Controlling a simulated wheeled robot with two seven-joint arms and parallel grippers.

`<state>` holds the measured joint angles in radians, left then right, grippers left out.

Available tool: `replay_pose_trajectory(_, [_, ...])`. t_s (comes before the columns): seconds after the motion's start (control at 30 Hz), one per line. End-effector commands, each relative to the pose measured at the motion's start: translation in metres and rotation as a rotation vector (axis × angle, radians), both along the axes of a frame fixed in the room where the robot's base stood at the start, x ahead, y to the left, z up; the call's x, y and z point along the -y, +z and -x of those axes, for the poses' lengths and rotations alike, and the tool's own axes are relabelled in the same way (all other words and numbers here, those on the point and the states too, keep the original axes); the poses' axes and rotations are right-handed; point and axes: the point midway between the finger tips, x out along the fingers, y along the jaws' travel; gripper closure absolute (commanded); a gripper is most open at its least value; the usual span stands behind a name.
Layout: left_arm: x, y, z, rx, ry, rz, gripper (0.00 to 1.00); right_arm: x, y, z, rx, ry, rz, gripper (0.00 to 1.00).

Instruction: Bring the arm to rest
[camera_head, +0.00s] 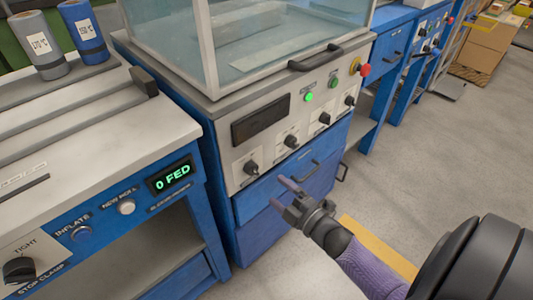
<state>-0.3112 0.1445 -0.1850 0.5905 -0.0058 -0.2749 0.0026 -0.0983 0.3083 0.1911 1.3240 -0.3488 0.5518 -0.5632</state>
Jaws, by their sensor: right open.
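My right gripper (281,194) is open and empty. It sits low in front of the blue drawers (308,178) of the middle machine, with its arm coming in from the lower right. In this single view I cannot tell how far the fingertips are from the drawer fronts. My left gripper is not in view.
The middle machine has a glass case (290,40), a knob panel (262,140) and a red button (365,70). At left is a blue bench with a "0 FED" display (171,176) and two rolls, one grey (38,45), one blue (84,32). Grey floor (420,180) is clear at right.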

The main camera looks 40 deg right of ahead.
Motion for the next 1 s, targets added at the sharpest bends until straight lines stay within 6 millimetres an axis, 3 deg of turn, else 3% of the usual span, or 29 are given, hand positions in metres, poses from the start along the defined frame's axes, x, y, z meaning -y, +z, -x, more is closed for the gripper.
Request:
replay_pose_trajectory(0.13, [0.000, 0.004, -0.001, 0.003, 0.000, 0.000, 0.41, 0.001, 0.000, 0.013, 0.000, -0.001, 0.000, 0.13])
replay_pose_trajectory(0.53, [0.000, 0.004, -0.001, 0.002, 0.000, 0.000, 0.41, 0.001, -0.001, 0.014, -0.004, -0.002, -0.003, 0.13])
replay_pose_trajectory(0.6, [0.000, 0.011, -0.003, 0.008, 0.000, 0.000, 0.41, 0.000, -0.011, 0.020, -0.064, -0.024, -0.049, 0.13])
replay_pose_trajectory(0.67, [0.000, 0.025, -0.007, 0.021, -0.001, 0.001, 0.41, -0.003, -0.033, 0.037, -0.200, -0.077, -0.145, 0.13])
replay_pose_trajectory(0.77, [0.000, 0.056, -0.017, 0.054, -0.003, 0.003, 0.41, -0.017, -0.093, 0.104, -0.556, -0.239, -0.365, 0.13])
replay_pose_trajectory(0.83, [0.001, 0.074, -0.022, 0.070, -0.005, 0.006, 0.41, -0.032, -0.128, 0.169, -0.813, -0.380, -0.491, 0.13])
replay_pose_trajectory(0.9, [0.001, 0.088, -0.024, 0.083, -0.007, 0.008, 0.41, -0.047, -0.149, 0.235, -1.033, -0.521, -0.573, 0.13])
replay_pose_trajectory(1.0, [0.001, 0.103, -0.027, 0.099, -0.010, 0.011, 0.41, -0.062, -0.159, 0.317, -1.268, -0.698, -0.627, 0.13])
